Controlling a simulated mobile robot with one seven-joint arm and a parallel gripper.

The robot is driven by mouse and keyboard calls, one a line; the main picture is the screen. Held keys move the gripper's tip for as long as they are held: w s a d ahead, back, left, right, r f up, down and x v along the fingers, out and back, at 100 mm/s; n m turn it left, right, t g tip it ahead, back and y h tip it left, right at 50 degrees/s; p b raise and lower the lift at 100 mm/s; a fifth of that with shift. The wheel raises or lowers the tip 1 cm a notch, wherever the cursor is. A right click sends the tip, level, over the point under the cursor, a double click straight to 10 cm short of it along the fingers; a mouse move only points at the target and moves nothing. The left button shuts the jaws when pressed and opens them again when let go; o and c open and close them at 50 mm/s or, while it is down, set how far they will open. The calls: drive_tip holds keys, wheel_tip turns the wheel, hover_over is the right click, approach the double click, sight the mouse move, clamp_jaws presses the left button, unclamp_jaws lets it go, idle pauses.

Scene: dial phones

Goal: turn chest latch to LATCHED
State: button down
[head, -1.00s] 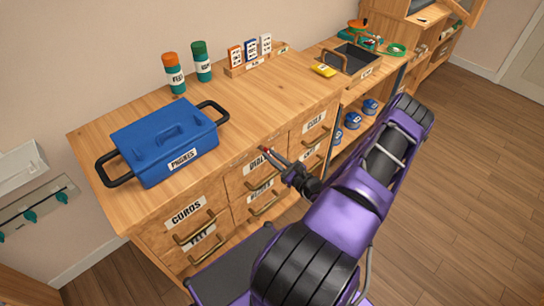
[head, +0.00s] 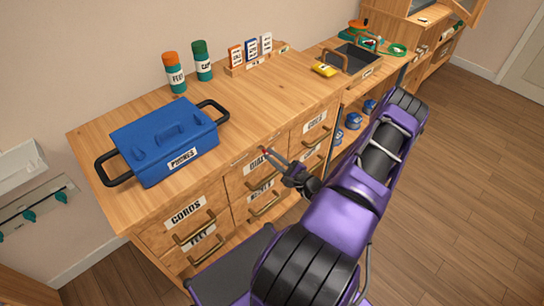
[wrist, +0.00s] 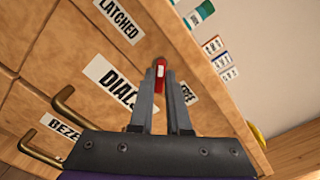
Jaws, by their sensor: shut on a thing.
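The latch shows as a small red piece (wrist: 160,76) with a dark tip on the wooden chest front, just above the DIAL drawer label. My gripper (wrist: 168,78) is shut on this red latch, which sits between its fingertips in the wrist view. A white LATCHED label (wrist: 118,20) is on the chest front, up and to the left of the latch. In the head view my gripper (head: 267,155) reaches the top front edge of the wooden chest (head: 225,187). Which way the latch is turned is hard to tell.
A blue box labelled PHONES (head: 165,142) stands on the chest top at the left. Two labelled canisters (head: 174,73) and small cartons (head: 251,50) stand at the back. Brass drawer handles (head: 194,227) stick out from the front. The middle of the top is clear.

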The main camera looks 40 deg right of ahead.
idle(0.4)
drive_tip(key=c, duration=0.9)
unclamp_jaws()
drive_tip(key=s, duration=0.5)
drive_tip(key=s+d, duration=0.1)
drive_tip(key=s, duration=1.1)
drive_tip(key=shift+s+d+b, duration=0.15)
drive_tip(key=shift+s+b, duration=0.1)
drive_tip(key=shift+b, duration=0.1)
